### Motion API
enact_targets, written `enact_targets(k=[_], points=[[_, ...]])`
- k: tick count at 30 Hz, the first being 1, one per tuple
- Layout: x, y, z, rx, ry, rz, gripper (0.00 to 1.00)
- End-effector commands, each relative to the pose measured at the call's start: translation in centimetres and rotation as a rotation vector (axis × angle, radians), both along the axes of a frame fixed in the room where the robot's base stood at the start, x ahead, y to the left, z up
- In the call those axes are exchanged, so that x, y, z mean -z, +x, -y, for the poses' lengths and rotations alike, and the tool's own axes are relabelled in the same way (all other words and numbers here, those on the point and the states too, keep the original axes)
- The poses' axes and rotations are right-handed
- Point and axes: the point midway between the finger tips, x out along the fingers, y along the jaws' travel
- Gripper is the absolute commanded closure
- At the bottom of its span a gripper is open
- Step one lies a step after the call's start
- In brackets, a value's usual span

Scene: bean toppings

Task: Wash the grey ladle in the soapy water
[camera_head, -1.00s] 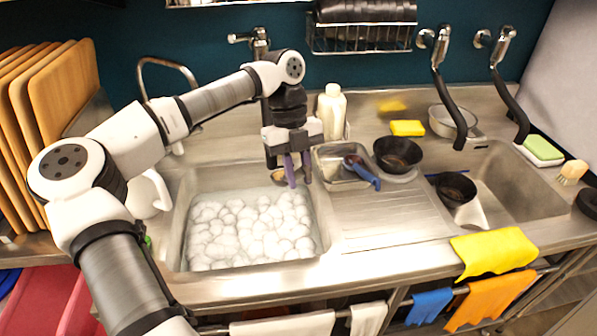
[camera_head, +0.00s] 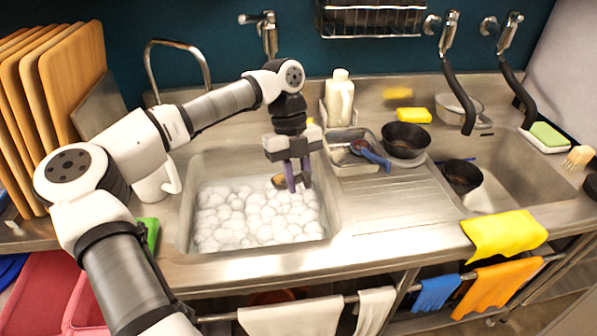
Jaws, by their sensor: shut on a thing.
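The left sink basin (camera_head: 332,212) holds soapy water (camera_head: 255,218) covered with white foam. My gripper (camera_head: 298,188) is over the basin's back right part. It is shut on what appears to be the grey ladle (camera_head: 279,182), whose small bowl shows just left of the fingertips. The ladle's handle is mostly hidden by the fingers. The ladle is at or just above the foam; I cannot tell whether it touches the water.
A metal tray (camera_head: 345,165) with a blue-handled utensil (camera_head: 374,157) stands close to the right of my gripper. A black bowl (camera_head: 406,138) and a white bottle (camera_head: 340,97) are behind. A white jug (camera_head: 152,188) stands left of the basin. The ribbed drainboard (camera_head: 400,205) is clear.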

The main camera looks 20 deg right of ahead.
Motion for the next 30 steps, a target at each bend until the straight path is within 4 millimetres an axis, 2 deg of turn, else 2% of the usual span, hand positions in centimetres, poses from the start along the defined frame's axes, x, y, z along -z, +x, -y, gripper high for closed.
enact_targets(k=[1,30], points=[[1.0,0.0,0.0,0.000,0.000,-0.001,1.00],[12.7,0.0,0.0,0.000,-0.001,0.000,1.00]])
